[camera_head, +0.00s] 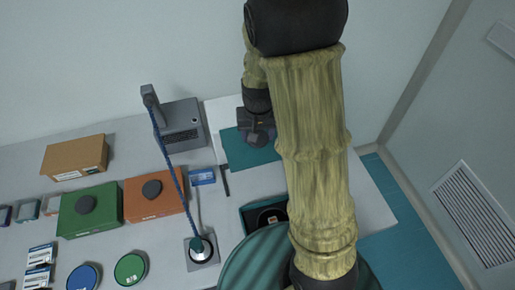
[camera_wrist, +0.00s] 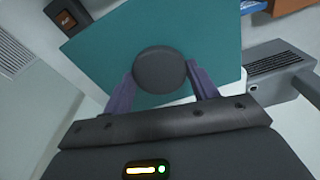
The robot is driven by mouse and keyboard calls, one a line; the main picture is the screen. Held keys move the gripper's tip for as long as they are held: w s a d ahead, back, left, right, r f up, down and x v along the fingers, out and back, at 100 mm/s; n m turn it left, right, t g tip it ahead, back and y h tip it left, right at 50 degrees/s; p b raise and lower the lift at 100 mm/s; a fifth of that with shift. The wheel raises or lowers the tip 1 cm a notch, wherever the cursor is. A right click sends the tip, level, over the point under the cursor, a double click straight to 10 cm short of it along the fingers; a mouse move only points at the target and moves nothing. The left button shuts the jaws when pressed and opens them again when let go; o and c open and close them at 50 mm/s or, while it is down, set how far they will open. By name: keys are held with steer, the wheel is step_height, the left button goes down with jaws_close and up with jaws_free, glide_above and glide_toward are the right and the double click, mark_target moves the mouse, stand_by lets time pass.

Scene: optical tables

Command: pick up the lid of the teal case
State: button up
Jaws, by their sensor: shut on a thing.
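The teal lid (camera_head: 238,155) is a flat rectangular plate behind the teal case in the head view. It also shows in the wrist view (camera_wrist: 215,40), with a dark round knob (camera_wrist: 160,70) in its middle. My gripper (camera_wrist: 161,76) is shut on this knob, one purple finger on each side. In the head view my gripper (camera_head: 259,136) is over the lid's far right part. The open teal case (camera_head: 245,222) stands nearer, with a dark inside and a pale round thing in it. My arm hides its right side. I cannot tell how high the lid is.
A grey device (camera_head: 183,125) stands left of the lid. A stand with a blue cord (camera_head: 202,250), an orange case (camera_head: 150,207) and a green case (camera_head: 85,225) are further left. The table (camera_head: 368,205) is bare at right.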

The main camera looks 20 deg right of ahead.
step_height(320, 180, up, 7)
steer(key=shift+s+f+b, duration=0.1)
steer(key=shift+b, duration=0.2)
steer(key=shift+r, duration=0.4)
steer(key=shift+s, duration=0.1)
steer(key=shift+f, duration=0.15)
